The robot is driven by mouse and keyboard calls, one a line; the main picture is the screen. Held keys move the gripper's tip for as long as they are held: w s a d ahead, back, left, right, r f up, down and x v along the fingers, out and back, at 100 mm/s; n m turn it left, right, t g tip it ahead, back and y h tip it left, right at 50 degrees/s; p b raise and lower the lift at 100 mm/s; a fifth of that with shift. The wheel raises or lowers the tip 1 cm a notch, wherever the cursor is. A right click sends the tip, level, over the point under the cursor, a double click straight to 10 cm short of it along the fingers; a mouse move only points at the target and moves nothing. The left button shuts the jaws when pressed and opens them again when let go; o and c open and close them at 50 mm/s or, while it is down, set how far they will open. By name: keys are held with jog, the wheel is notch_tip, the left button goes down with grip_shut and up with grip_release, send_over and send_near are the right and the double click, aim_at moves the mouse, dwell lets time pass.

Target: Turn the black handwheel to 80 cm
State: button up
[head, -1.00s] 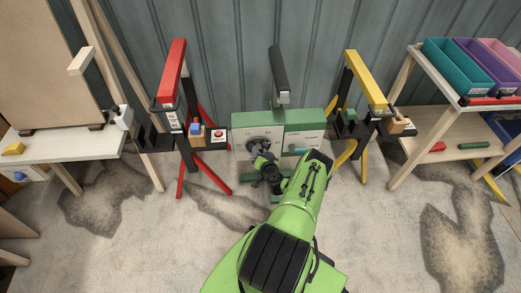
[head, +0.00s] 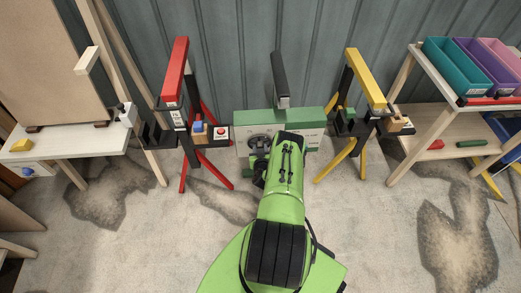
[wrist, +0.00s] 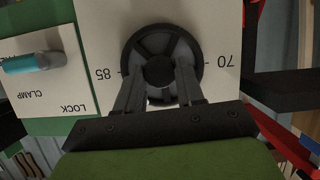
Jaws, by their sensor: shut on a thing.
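The black handwheel (head: 259,142) is on the pale front panel of the green machine (head: 270,117), partly hidden behind my arm. In the wrist view the handwheel (wrist: 160,38) is a spoked ring with a round hub, and the picture is turned over. The panel scale around it shows 85 at its left and 70 at its right. No pointer is clear to me. My gripper (wrist: 158,80) is shut on the handwheel, its two fingers reaching over the near rim beside the hub. Its fingertips are hidden in the head view.
A teal lever (wrist: 32,62) sits on a panel marked LOCK and CLAMP beside the handwheel. A red stand (head: 178,75) and a yellow stand (head: 365,78) flank the machine. A white table (head: 75,143) is at left, shelves with bins at right. Floor in front is open.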

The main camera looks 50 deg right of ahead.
dwell(0.4)
jog(key=o, duration=1)
jog(key=shift+o, duration=0.2)
